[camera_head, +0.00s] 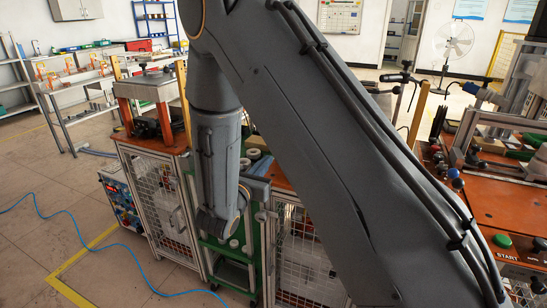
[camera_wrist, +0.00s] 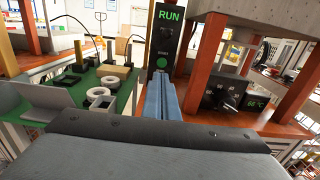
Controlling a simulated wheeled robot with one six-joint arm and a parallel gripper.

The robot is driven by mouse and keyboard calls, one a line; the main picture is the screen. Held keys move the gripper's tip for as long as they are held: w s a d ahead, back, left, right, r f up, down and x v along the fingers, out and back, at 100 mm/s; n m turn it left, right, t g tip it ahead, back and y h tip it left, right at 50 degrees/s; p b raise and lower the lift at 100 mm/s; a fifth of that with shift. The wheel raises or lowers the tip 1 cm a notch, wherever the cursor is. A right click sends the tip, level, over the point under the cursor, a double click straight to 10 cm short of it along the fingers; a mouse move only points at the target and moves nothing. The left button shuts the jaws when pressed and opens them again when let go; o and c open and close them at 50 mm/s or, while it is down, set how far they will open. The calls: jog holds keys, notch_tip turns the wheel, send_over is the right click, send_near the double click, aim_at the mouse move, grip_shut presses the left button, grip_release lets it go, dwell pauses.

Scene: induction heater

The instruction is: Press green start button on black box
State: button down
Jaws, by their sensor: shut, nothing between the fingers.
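The black box (camera_wrist: 178,22) stands upright ahead of my gripper in the wrist view. Its display (camera_wrist: 168,15) shows "RUN" in lit green letters. The round green start button (camera_wrist: 162,62) sits lower on its front face. My gripper (camera_wrist: 160,76) is shut and empty, its blue-grey fingers together. The fingertips appear just below the button and overlap the box's lower part; I cannot tell whether they touch it. In the head view my arm covers much of the middle, and I cannot make out the box there.
A green table (camera_wrist: 128,101) with white rings is at left. Another green button (camera_head: 502,241), labelled START, is on the right-hand bench.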

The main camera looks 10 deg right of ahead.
jog(key=v, duration=0.3)
jog(key=shift+s, duration=0.15)
dwell(0.5)
jog(key=s+d+m+g+h, duration=0.3)
jog(key=s+d+m+g, duration=0.55)
jog(key=d, duration=0.45)
jog(key=s+d+f+m+g+y, duration=0.2)
jog(key=s+m+g, duration=0.1)
jog(key=s, duration=0.3)
jog(key=s+d+f+m+g+y, duration=0.1)
jog(key=s+m+g+y, duration=0.1)
jog(key=s+m+g, duration=0.35)
jog(key=s+a+m+t+y, duration=0.2)
jog(key=s+a+m+y, duration=0.4)
jog(key=a+m+y, duration=0.3)
jog(key=m, duration=0.2)
jog(key=shift+s+a+f+m+t+y, duration=0.15)
jog(key=shift+s+f+m+t+y, duration=0.15)
jog(key=shift+m, duration=0.1)
